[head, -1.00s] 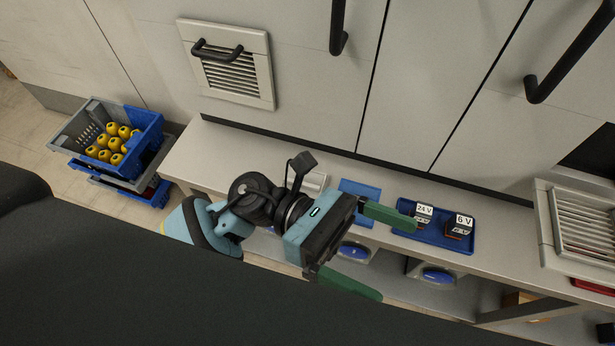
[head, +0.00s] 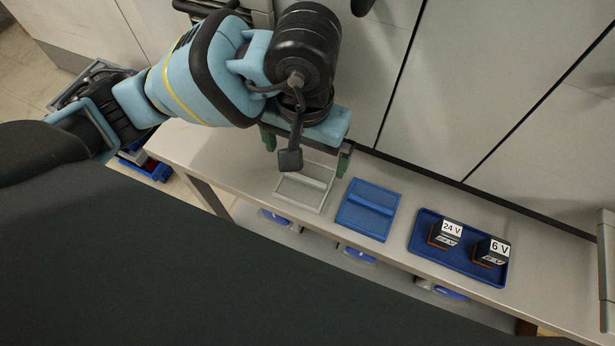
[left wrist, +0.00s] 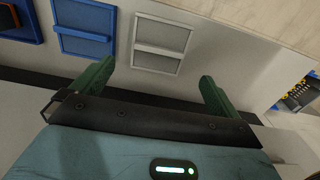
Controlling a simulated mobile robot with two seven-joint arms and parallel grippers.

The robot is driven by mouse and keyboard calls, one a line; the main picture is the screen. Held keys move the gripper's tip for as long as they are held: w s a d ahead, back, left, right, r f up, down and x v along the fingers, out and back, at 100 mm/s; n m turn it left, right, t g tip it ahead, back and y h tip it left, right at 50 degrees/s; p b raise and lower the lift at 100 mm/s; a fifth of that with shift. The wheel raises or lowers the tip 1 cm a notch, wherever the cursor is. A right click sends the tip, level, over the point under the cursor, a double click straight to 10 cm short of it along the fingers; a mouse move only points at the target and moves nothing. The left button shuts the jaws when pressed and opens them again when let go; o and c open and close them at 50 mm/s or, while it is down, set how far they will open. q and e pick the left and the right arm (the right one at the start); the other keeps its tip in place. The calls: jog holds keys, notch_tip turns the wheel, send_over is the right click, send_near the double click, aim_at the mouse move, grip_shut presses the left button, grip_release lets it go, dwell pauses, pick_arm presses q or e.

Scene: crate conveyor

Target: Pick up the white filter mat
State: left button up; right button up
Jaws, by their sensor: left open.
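The white filter mat (head: 318,204) is a pale framed panel with a raised bar across it, lying on the bench at the left of the blue mat. The left wrist view shows it too (left wrist: 158,62), ahead of the fingers. My left gripper (head: 306,162) is above the mat's back edge in the head view, its green fingers spread wide and empty. In the left wrist view the fingers (left wrist: 156,72) stand apart, with the mat between and beyond their tips. A wrist part hides some of the mat in the head view. My right gripper is out of view.
A similar blue mat (head: 368,209) lies just right. Further right a blue tray (head: 465,267) holds two dark blocks marked 24 V (head: 446,233) and 6 V (head: 491,251). Cabinet fronts (head: 465,90) rise behind the bench. Crates (head: 150,170) stand on the floor at left.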

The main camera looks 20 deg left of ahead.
aim_at(305, 178)
pick_arm(q)
jog(key=shift+s+f, duration=0.1)
jog(key=shift+f, duration=1.75)
notch_tip(305, 178, down, 4)
jog(key=shift+s+f, duration=0.1)
jog(key=shift+c, duration=0.9)
jog(key=shift+d, duration=0.1)
jog(key=c, duration=0.7)
